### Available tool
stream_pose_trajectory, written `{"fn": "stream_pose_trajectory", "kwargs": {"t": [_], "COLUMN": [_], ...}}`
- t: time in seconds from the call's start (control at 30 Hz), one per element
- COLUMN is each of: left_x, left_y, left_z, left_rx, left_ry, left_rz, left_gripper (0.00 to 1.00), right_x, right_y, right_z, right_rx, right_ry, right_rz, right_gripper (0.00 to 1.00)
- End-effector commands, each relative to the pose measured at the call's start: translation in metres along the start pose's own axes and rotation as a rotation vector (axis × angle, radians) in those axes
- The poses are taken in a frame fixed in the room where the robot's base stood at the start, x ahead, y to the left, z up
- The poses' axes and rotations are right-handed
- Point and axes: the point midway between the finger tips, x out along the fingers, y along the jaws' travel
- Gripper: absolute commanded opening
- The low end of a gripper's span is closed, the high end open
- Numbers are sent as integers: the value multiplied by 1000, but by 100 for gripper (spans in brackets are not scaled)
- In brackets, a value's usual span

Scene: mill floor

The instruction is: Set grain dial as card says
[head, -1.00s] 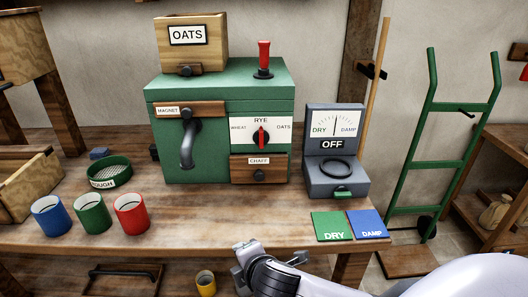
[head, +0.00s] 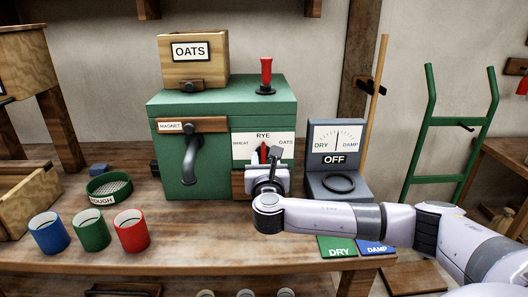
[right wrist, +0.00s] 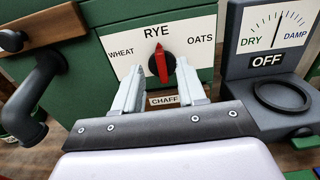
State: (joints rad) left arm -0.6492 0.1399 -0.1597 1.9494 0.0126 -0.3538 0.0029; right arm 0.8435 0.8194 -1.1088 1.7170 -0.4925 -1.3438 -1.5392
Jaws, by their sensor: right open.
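The grain dial (right wrist: 162,66) is a red pointer on a dark round knob, on a white plate marked WHEAT, RYE and OATS. Its pointer stands about upright, toward RYE. In the head view the dial (head: 263,152) is partly hidden by my right gripper (head: 268,166). In the right wrist view my right gripper (right wrist: 160,76) is open, its two fingers reaching toward the knob, one on each side; I cannot tell whether they touch it. A card reading OATS (head: 190,51) is on the wooden box (head: 215,72) atop the green mill (head: 222,115). My left gripper is out of view.
The CHAFF drawer (right wrist: 165,100) is just below the dial. A grey meter (head: 335,165) marked OFF stands right of the mill. Blue, green and red cups (head: 131,231) stand at the bench's front left.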

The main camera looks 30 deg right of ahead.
Motion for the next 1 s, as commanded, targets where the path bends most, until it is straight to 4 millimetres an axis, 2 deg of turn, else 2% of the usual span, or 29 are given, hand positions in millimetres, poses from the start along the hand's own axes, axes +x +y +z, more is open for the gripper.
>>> {"fn": "stream_pose_trajectory", "kwargs": {"t": [0.2,0.4,0.8,0.87,0.9,0.93,1.0], "left_x": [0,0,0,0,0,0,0], "left_y": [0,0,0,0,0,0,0], "left_z": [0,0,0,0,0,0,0], "left_rx": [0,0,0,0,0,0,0], "left_ry": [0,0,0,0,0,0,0], "left_rz": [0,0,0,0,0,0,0], "left_gripper": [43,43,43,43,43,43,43], "right_x": [29,46,50,50,50,50,50], "right_y": [0,1,1,1,1,1,1], "right_z": [1,0,0,0,0,0,0], "right_rx": [2,4,4,4,4,4,4], "right_ry": [0,1,2,2,2,2,2], "right_rz": [-1,1,2,2,2,2,2], "right_gripper": [40,40,40,21,8,0,0]}}
